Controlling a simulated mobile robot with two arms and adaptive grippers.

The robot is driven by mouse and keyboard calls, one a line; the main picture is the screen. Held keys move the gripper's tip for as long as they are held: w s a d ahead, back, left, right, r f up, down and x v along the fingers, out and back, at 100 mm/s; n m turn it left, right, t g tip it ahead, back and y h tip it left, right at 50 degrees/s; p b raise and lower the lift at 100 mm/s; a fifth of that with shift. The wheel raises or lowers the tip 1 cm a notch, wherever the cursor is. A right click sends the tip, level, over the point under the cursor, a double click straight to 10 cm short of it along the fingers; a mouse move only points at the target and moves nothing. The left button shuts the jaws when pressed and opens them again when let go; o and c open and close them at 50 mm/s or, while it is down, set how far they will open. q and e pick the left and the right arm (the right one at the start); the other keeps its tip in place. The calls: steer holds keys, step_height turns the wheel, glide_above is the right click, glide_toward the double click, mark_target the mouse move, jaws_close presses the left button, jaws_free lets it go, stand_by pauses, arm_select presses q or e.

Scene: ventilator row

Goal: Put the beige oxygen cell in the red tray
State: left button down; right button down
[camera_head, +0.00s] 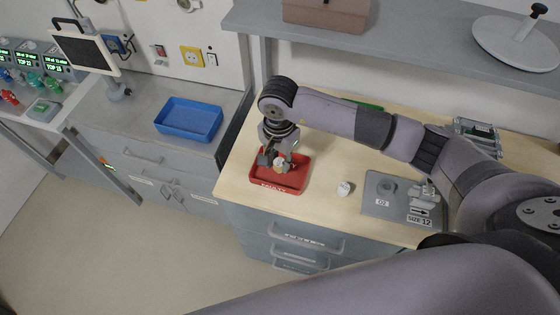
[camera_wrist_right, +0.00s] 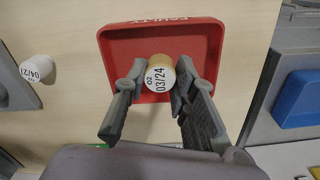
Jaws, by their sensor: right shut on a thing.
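The beige oxygen cell (camera_wrist_right: 160,76) has a white top marked "O2 03/24". It is between the fingers of my right gripper (camera_wrist_right: 159,82), which is shut on it. In the head view my right gripper (camera_head: 278,163) points down over the red tray (camera_head: 272,187), and the cell partly shows between its fingers. The red tray also shows in the wrist view (camera_wrist_right: 112,48), with the cell inside its outline. I cannot tell whether the cell touches the tray floor. My left gripper is not in view.
A second white cell (camera_head: 344,189), marked "04/21" in the wrist view (camera_wrist_right: 37,69), stands on the wooden top right of the tray. A blue tray (camera_head: 189,118) is on the left counter. A shelf (camera_head: 400,45) hangs behind.

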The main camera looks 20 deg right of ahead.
steer(key=shift+f, duration=0.75)
steer(key=shift+w, duration=0.35)
steer(key=shift+s+f+b, duration=0.15)
steer(key=shift+s+b, duration=0.15)
steer(key=shift+b, duration=0.05)
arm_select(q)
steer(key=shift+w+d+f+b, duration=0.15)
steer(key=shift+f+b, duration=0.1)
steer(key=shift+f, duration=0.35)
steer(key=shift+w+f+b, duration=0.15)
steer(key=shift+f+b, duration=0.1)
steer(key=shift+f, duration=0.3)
arm_select(e)
steer(key=shift+w+f, duration=0.15)
steer(key=shift+f, duration=0.3)
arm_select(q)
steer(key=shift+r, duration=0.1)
arm_select(e)
steer(key=c, duration=1.3)
jaws_free()
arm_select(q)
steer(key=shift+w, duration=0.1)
arm_select(e)
steer(key=shift+r, duration=0.1)
